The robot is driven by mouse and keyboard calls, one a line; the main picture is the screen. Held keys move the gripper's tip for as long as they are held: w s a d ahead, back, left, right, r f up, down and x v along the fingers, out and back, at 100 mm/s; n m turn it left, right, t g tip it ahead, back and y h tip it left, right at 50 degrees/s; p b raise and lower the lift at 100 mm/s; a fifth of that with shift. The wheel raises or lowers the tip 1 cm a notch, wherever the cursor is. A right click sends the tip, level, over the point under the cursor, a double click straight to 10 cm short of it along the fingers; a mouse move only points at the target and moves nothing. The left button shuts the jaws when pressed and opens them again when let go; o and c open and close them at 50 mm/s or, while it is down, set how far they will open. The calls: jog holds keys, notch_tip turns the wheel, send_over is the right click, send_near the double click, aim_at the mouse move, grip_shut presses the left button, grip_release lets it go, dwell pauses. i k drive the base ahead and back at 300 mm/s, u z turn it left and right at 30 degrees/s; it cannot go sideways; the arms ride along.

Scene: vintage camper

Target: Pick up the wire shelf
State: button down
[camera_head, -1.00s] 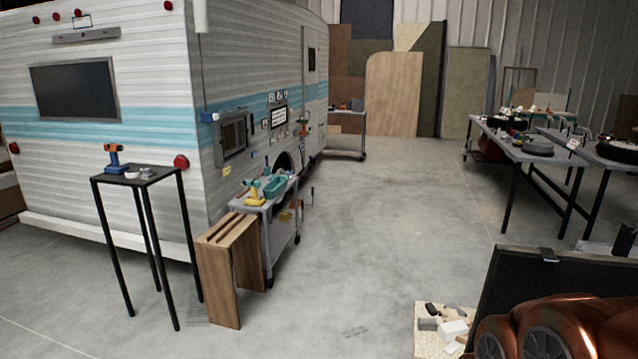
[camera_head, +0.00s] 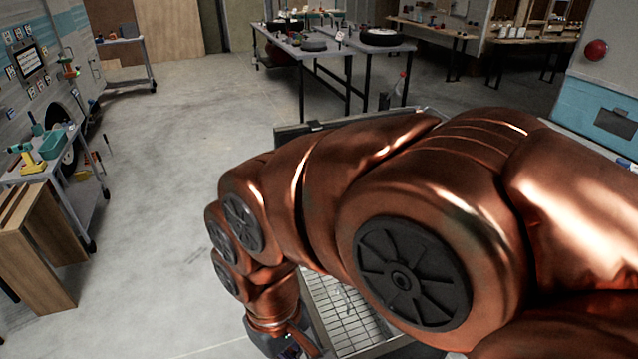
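A white wire grid, which looks like the wire shelf (camera_head: 350,312), shows low in the middle of the head view. It lies inside a grey-edged frame or box, and my copper arm hides much of it. My arm reaches across the picture and bends down at its left end. The dark top of my gripper (camera_head: 272,342) shows at the bottom edge, left of the grid. Its fingers are out of the picture, so I cannot tell whether it is open or touching anything.
A blue and white cabinet (camera_head: 600,85) is at the right.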

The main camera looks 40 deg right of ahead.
aim_at(338, 288)
jog(key=u, duration=0.85)
jog(key=k, duration=1.1)
jog(key=u, duration=0.65)
jog(key=i, duration=1.05)
jog(key=z, duration=0.65)
jog(key=i, duration=2.2)
jog(key=z, duration=1.2)
jog(key=i, duration=1.4)
jog(key=z, duration=2.15)
jog(key=i, duration=0.9)
jog(key=z, duration=1.15)
jog(key=i, duration=0.6)
